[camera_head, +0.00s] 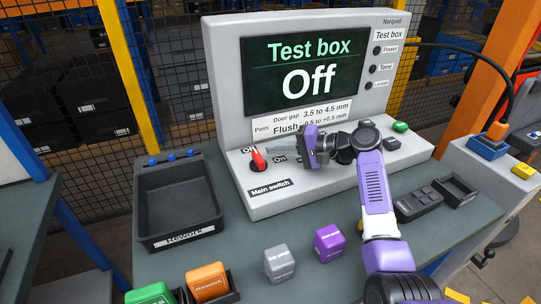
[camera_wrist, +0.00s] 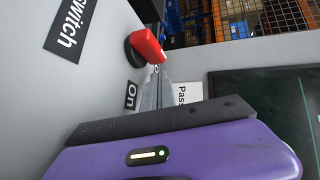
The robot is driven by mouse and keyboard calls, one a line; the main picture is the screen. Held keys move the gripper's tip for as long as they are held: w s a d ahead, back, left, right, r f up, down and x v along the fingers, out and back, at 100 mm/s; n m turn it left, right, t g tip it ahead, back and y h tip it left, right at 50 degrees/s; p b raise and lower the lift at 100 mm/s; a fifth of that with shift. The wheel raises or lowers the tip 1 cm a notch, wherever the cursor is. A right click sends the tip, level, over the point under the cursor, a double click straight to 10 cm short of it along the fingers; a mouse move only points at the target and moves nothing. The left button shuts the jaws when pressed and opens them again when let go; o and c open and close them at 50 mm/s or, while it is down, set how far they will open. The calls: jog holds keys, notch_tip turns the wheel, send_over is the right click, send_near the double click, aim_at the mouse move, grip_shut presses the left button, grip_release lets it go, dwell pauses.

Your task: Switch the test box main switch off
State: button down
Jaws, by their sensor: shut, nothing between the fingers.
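The test box (camera_head: 285,25) stands at the back of the bench, and its screen (camera_head: 303,68) reads "Test box Off". Its red main switch (camera_head: 258,158) sits on the sloped panel above the "Main switch" label (camera_head: 270,189). The knob points up and left, toward the partly hidden "Off" marking and away from "On". My gripper (camera_head: 275,148) is shut and empty just right of the switch. In the wrist view the red switch (camera_wrist: 147,46) is just beyond the fingertips (camera_wrist: 157,75); I cannot tell whether they touch it. The "On" label (camera_wrist: 131,96) shows beside the fingers.
A black rework tray (camera_head: 178,242) stands left of the test box. Grey (camera_head: 280,263), purple (camera_head: 328,243), orange (camera_head: 207,282) and green (camera_head: 150,294) blocks are at the front. A small dark tray (camera_head: 457,190) lies right. The bench between the blocks and the box is clear.

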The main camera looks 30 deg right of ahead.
jog(key=v, duration=0.6)
dwell(0.4)
